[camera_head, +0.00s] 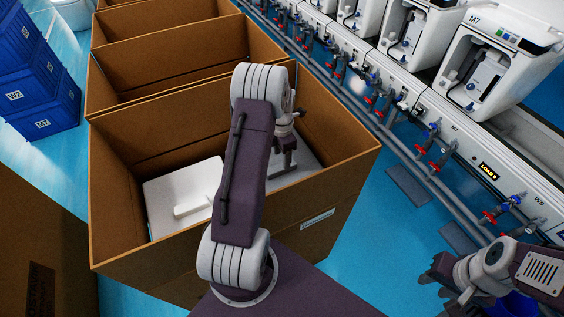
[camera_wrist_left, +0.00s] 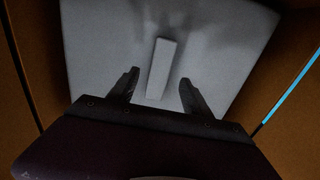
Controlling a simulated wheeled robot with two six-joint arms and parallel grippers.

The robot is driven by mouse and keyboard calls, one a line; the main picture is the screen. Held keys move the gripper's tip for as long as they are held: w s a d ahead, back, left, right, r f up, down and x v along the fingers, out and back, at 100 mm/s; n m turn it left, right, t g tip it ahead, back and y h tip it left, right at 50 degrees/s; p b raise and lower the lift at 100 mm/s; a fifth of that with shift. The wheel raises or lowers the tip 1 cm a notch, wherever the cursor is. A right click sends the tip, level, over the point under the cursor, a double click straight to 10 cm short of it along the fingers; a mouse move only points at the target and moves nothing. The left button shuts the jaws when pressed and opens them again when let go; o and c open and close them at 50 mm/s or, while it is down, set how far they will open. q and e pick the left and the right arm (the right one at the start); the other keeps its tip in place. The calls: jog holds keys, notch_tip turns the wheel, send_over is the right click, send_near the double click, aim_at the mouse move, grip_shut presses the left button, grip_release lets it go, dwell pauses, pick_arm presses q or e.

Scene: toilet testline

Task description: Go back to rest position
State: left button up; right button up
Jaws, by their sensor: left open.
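My left arm reaches over an open cardboard box (camera_head: 110,190). My left gripper (camera_head: 284,160) is over the inside of this box, partly hidden by my own arm. In the left wrist view its two fingers (camera_wrist_left: 157,90) are spread apart with nothing gripped. A white flat part (camera_wrist_left: 215,45) with a raised bar (camera_wrist_left: 160,68) lies beyond the fingers. The bar shows in line with the gap between them. White flat parts (camera_head: 168,188) lie in the box in the head view. My right arm's end (camera_head: 450,272) is at the lower right, with its finger gap unclear.
More open cardboard compartments (camera_head: 170,65) stand behind. Blue crates (camera_head: 38,95) are stacked at the left. At the right, a test line (camera_head: 455,140) carries white units (camera_head: 500,65), pipes and red and blue valves. Blue floor is free between box and line.

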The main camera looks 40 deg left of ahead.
pick_arm(q)
jog(key=shift+r, duration=2)
